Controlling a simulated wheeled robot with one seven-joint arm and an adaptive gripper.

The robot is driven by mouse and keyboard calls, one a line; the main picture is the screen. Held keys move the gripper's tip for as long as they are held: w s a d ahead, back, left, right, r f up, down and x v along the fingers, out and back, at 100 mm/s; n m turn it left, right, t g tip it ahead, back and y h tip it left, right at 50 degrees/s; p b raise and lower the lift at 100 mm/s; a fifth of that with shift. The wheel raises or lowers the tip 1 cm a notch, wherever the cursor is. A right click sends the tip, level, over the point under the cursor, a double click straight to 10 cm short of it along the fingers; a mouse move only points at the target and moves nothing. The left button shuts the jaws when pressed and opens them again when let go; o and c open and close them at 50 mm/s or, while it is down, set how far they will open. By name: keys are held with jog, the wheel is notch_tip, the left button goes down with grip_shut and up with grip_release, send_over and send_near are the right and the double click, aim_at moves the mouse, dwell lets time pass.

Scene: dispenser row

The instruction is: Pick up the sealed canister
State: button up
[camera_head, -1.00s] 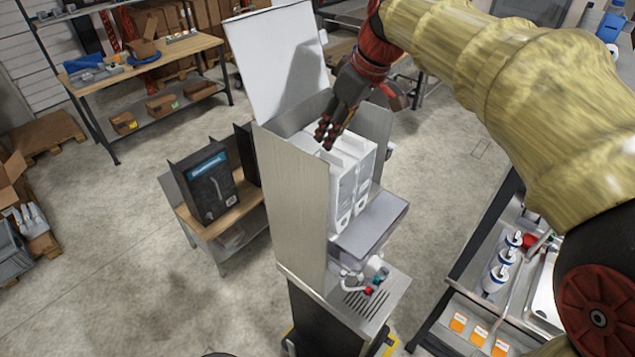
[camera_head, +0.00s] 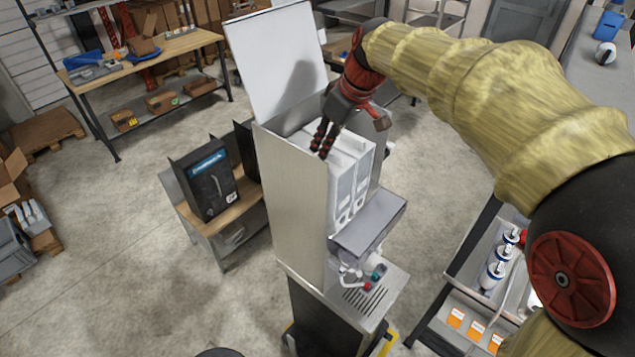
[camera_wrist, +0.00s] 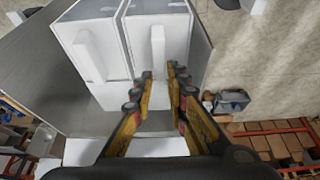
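Two white canisters stand side by side in the open top of the dispenser (camera_head: 292,200). In the head view the nearer canister (camera_head: 341,197) and the farther canister (camera_head: 362,178) show their fronts. In the wrist view I see the left canister (camera_wrist: 77,35) and the right canister (camera_wrist: 178,35), each with a raised handle. I cannot tell which is the sealed one. My gripper (camera_head: 322,143) is over the canister tops. In the wrist view my gripper (camera_wrist: 160,75) is open, its fingertips near the end of the right canister's handle (camera_wrist: 157,48). Contact is unclear.
The dispenser's white lid (camera_head: 278,60) stands raised behind. Tall metal side walls flank the canisters. A small table (camera_head: 240,200) with a black box (camera_head: 210,183) is at left. A cart with white-and-blue bottles (camera_head: 495,268) is at right.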

grip_shut()
jog(key=shift+r, duration=0.15)
dwell(0.9)
jog(key=shift+w+r, duration=0.1)
jog(key=shift+r, duration=0.4)
notch_tip(320, 180, up, 27)
jog(key=shift+p, duration=0.35)
jog(key=shift+f, duration=0.15)
